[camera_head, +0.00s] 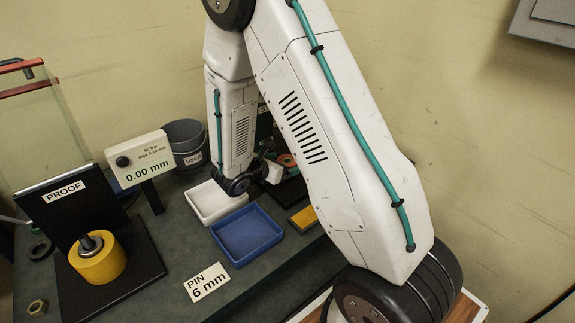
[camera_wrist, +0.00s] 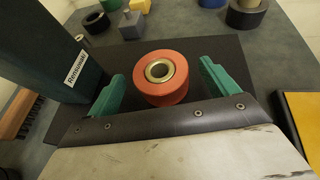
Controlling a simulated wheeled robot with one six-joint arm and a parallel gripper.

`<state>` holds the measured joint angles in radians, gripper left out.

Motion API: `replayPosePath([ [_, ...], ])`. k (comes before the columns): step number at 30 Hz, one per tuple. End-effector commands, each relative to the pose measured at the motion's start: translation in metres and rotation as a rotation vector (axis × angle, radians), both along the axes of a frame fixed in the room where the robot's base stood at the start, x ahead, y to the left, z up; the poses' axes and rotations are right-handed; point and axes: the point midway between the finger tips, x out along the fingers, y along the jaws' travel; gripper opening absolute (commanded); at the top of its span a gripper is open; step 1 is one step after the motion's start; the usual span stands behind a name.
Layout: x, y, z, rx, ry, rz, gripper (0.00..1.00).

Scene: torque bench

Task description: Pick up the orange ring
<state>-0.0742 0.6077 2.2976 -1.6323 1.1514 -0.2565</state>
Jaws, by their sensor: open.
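The orange ring (camera_wrist: 174,93) is a thick orange-red roller with a metal-lined hole, lying flat on a dark mat (camera_wrist: 222,48) in the wrist view. My gripper (camera_wrist: 163,72) is open. Its green fingers stand on either side of the ring, with a gap showing on both sides. The ring's near edge lies close to the dark gripper bar. In the head view the ring (camera_head: 286,160) shows only in part behind my arm, and my gripper is mostly hidden there.
A yellow-topped pad (camera_wrist: 303,118) lies at right. Several small parts stand beyond the ring. A blue tray (camera_head: 278,238) and white tray (camera_head: 205,219) sit left of the arm.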

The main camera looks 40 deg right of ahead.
Motion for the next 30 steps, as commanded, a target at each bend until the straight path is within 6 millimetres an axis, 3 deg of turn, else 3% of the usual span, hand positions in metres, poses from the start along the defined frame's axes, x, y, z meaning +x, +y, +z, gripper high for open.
replayPosePath([
  [9, 0.0011, -0.0054, -0.0021, 0.000, -0.001, 0.000, 0.83],
  [16, 0.0011, -0.0052, -0.0021, 0.000, -0.001, 0.000, 0.19],
  [18, 0.0015, -0.0052, -0.0014, -0.001, -0.002, -0.001, 0.08],
  [30, 0.0017, -0.0051, 0.0074, -0.001, -0.004, 0.000, 0.08],
])
